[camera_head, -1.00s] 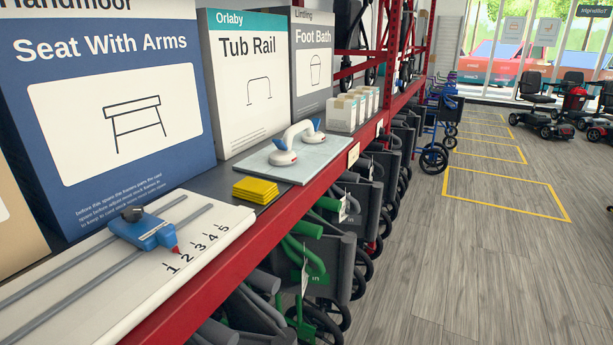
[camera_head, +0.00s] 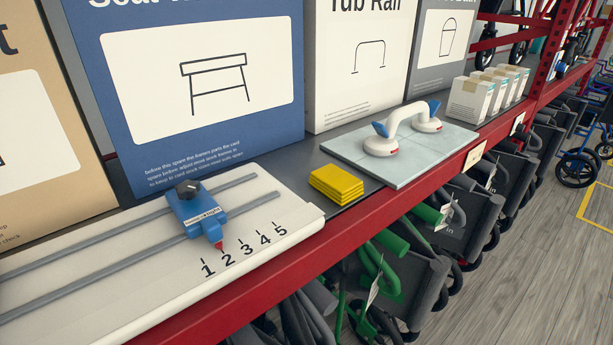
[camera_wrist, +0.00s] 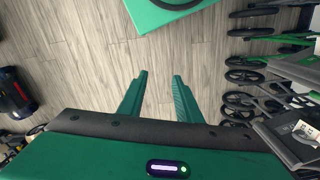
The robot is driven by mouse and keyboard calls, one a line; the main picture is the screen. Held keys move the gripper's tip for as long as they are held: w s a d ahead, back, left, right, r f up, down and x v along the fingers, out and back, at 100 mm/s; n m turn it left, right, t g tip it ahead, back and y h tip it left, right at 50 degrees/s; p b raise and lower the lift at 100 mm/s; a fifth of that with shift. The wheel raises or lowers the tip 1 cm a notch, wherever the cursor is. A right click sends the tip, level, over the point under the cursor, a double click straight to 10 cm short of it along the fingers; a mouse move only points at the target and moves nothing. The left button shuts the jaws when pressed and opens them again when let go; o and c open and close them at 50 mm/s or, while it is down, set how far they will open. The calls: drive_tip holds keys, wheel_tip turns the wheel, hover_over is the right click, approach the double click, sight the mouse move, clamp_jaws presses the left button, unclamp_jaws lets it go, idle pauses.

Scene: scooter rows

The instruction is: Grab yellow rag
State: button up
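The yellow rag (camera_head: 336,184) is a folded stack lying on the dark shelf top in the head view. It sits between the white slider board with numbers and the grey tile. Nothing touches it from above. My gripper (camera_wrist: 157,95) shows in the wrist view with two green fingers apart and nothing between them. It points toward the grey plank floor, and the rag is not in the wrist view. My gripper does not show in the head view.
The white board (camera_head: 120,290) carries a blue slider (camera_head: 197,210) on rails. A grey tile (camera_head: 405,165) bears a white suction handle (camera_head: 408,128). Large boxes (camera_head: 195,75) stand behind. A red shelf beam (camera_head: 300,255) runs along the front, with folded walkers (camera_head: 400,270) below.

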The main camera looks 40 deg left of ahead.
drive_tip(key=shift+w+d, duration=0.1)
drive_tip(key=shift+w, duration=0.3)
drive_tip(key=o, duration=0.8)
drive_tip(key=shift+s+r, duration=0.15)
drive_tip(key=shift+r, duration=0.05)
drive_tip(key=shift+o, duration=1.3)
drive_tip(key=w+a+n+t, duration=0.3)
drive_tip(key=w+a+n, duration=0.3)
drive_tip(key=w, duration=0.6)
drive_tip(key=a, duration=0.2)
drive_tip(key=shift+a+r, duration=0.3)
drive_tip(key=w+a+n+t+y, duration=0.1)
drive_tip(key=w+a+n+t, duration=0.15)
drive_tip(key=w+a, duration=0.35)
drive_tip(key=n+g+y, duration=0.2)
drive_tip(key=n+y, duration=1)
drive_tip(key=n, duration=0.1)
approach(343, 181)
drive_tip(key=shift+t, duration=0.25)
drive_tip(key=x, duration=0.3)
drive_tip(key=s+x, duration=0.1)
drive_tip(key=x, duration=0.1)
drive_tip(key=shift+a+f, duration=0.15)
drive_tip(key=shift+f, duration=0.05)
drive_tip(key=shift+w+x, duration=0.2)
drive_tip(key=shift+x, duration=1.3)
drive_tip(key=shift+w+x, duration=0.2)
drive_tip(key=shift+x, duration=1.3)
